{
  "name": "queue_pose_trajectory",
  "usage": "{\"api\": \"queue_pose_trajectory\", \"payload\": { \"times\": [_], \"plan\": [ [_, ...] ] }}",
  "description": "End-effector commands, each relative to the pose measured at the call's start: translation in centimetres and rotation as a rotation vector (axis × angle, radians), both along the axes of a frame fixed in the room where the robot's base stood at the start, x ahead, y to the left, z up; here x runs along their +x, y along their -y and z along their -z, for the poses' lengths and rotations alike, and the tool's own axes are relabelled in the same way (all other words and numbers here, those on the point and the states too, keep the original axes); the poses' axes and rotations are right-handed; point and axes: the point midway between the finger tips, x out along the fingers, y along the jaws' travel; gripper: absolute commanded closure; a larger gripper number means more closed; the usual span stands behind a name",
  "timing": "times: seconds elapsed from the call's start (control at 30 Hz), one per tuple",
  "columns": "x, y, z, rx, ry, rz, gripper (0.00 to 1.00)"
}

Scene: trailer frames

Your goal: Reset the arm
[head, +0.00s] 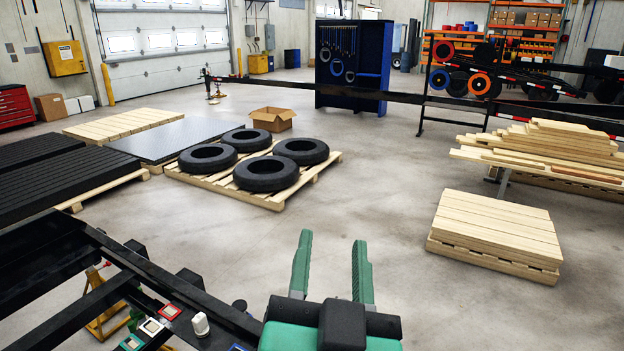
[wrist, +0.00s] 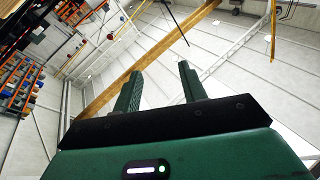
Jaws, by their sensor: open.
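My gripper (head: 331,270) is green with a dark body and shows at the bottom middle of the head view. Its two fingers point up and stand apart, with nothing between them. It also shows in the wrist view (wrist: 160,88), where the fingers are spread and empty against the ceiling and upper walls. Nothing touches the fingers in either view. The rest of my arm is out of the head view.
A black trailer frame (head: 95,290) with small coloured parts lies at the lower left. A pallet with several tires (head: 268,173) stands at middle left. Stacked wooden boards (head: 495,225) stand at right. An open cardboard box (head: 272,119) sits behind the tires. The centre floor is clear.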

Motion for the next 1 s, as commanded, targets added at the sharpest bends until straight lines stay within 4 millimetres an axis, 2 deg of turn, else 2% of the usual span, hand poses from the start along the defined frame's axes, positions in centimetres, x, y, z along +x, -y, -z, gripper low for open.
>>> {"api": "queue_pose_trajectory", "payload": {
  "times": [0.03,0.13,0.17,0.2,0.3,0.4,0.5,0.6,1.0],
  "plan": [
    [-3.0,-0.7,-3.1,-0.086,0.111,0.002,0.58],
    [-10.0,-2.3,-8.9,-0.266,0.342,0.039,0.58],
    [-9.1,-2.2,-13.0,-0.254,0.319,0.033,0.58],
    [-8.9,-2.2,-15.5,-0.249,0.311,0.031,0.58],
    [-8.8,-2.3,-20.6,-0.242,0.308,0.026,0.58],
    [-8.7,-2.3,-24.6,-0.236,0.305,0.021,0.58],
    [-8.7,-2.3,-27.2,-0.232,0.304,0.019,0.58],
    [-8.6,-2.3,-28.4,-0.229,0.302,0.016,0.58],
    [-8.6,-2.3,-28.2,-0.229,0.301,0.016,0.58]
  ]
}}
